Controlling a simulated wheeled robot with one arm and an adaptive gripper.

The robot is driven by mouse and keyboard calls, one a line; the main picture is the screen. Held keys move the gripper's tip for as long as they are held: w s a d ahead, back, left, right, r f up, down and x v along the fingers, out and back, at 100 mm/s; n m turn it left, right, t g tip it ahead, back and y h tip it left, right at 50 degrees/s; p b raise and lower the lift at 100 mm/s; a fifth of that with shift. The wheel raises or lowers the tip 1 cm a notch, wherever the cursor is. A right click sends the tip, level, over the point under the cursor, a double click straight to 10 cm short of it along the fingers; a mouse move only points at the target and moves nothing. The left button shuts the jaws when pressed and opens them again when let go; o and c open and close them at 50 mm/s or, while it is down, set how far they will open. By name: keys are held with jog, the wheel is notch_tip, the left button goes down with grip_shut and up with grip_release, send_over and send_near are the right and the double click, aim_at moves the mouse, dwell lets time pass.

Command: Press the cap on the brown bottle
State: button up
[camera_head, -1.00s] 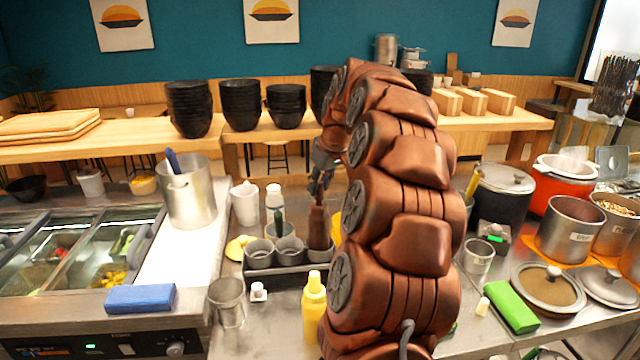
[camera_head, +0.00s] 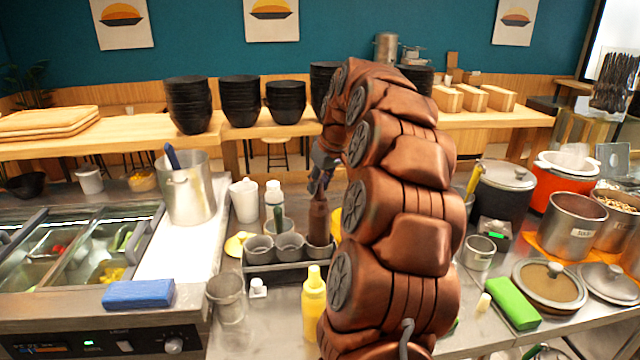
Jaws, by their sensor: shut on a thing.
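The brown bottle (camera_head: 318,222) stands upright at the right end of the dark caddy (camera_head: 262,271) on the steel counter. My gripper (camera_head: 319,186) is over the bottle's top, pointing down, with its fingers at the neck. The cap is hidden or too small to make out between the fingers. My arm covers the area right of the bottle.
Grey cups (camera_head: 289,245) sit in the caddy left of the bottle. A white-capped bottle (camera_head: 273,197) stands behind them. A yellow bottle (camera_head: 314,303) stands in front, close to my arm. A steel pot (camera_head: 187,190) is at the left. Lidded pots crowd the right side.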

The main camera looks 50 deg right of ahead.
jog(key=o, duration=0.8)
jog(key=shift+o, duration=0.2)
jog(key=o, duration=0.4)
jog(key=shift+r+p, duration=0.95)
jog(key=shift+r, duration=2.25)
grip_shut()
